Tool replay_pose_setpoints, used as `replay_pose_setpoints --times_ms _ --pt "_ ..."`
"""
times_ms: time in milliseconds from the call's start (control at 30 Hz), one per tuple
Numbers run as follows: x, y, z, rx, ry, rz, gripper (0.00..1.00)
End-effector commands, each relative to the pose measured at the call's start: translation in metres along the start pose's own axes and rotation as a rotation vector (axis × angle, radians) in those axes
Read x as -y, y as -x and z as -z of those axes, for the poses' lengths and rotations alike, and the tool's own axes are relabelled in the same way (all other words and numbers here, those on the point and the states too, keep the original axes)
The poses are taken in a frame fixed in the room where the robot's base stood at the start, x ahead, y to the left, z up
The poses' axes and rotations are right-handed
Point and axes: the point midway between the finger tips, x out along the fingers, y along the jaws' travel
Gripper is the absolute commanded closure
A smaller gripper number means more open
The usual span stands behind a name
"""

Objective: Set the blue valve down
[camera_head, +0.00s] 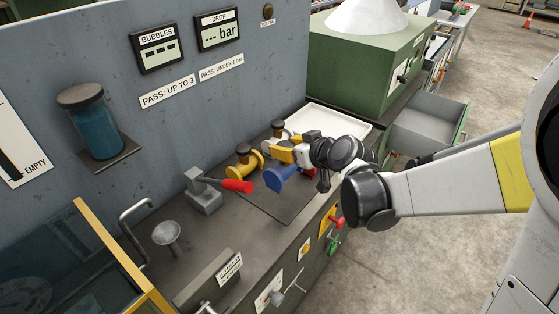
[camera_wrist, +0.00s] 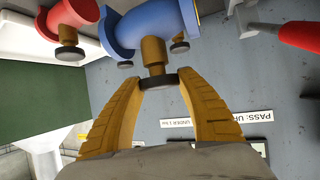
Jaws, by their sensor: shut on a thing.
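The blue valve (camera_head: 281,179) is at the dark mat in the head view, its flange facing the front left. In the wrist view its blue body (camera_wrist: 158,25) is at the top, with a brass stem and dark handwheel. My gripper (camera_head: 290,157) reaches in from the right. In the wrist view its yellow fingers (camera_wrist: 158,82) are closed on either side of the handwheel and stem. The arm hides part of the valve in the head view. I cannot tell whether its underside touches the mat.
A yellow valve (camera_head: 246,163) stands left of the blue one. A red valve (camera_wrist: 72,20) is close beside it. A red-handled lever block (camera_head: 205,192) stands farther left. A white tray (camera_head: 325,124) lies behind. The front of the dark mat (camera_head: 283,211) is clear.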

Motion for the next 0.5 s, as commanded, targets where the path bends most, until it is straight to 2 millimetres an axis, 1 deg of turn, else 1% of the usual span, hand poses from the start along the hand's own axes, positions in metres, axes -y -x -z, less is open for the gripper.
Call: replay_pose_setpoints --times_ms 33,200,433,500 --pt "0.0 -0.007 -0.011 -0.002 0.0 0.0 0.96" --pt "0.0 -0.02 -0.036 -0.002 0.0 -0.001 0.96" --pt "-0.001 -0.027 -0.049 -0.002 -0.001 -0.001 0.96" --pt "-0.001 -0.03 -0.056 -0.001 -0.001 -0.001 0.96"
